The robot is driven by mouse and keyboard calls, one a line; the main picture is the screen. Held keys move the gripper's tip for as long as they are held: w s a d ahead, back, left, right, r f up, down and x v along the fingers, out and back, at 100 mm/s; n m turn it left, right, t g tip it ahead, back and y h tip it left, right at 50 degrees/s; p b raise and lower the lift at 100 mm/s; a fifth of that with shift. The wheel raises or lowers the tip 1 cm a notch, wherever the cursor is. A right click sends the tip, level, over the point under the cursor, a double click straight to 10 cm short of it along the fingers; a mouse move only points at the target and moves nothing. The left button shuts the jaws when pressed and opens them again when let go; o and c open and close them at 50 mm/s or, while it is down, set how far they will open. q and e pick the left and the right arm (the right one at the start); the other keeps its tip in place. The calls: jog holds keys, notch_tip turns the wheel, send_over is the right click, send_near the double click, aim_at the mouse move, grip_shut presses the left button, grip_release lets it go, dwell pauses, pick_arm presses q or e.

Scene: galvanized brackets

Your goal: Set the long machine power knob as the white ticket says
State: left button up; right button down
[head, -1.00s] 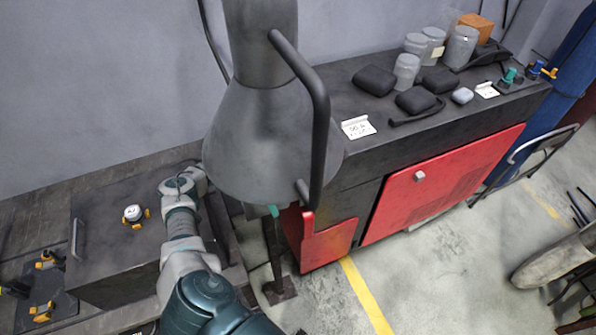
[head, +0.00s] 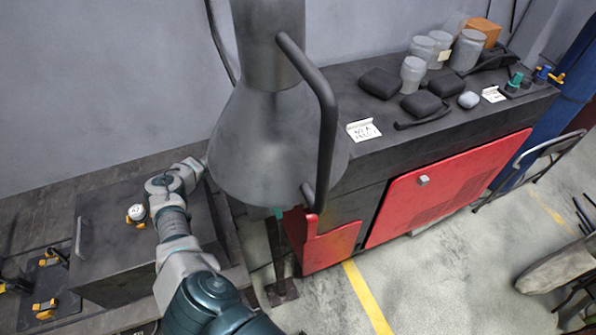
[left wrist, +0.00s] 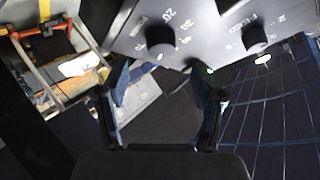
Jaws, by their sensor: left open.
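In the left wrist view a grey panel carries a round black knob (left wrist: 160,42) with numbers around it. A second black knob (left wrist: 256,39) sits to its right, near a label that seems to read FEED. Their exact settings are too small to read. My left gripper (left wrist: 162,95) is open and empty, its fingers just below the panel and apart from both knobs. My right gripper is not in view.
A large grey hood (head: 265,130) with a black handle blocks the middle. A smaller white card (head: 493,94), black pouches (head: 379,83) and jars (head: 413,73) stand on the bench. The floor at right is partly clear.

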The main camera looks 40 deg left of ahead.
pick_arm(q)
jog(key=v, duration=0.5)
jog(key=shift+s+a+r, duration=0.1)
jog(key=shift+s+a, duration=0.05)
jog(key=shift+a, duration=0.2)
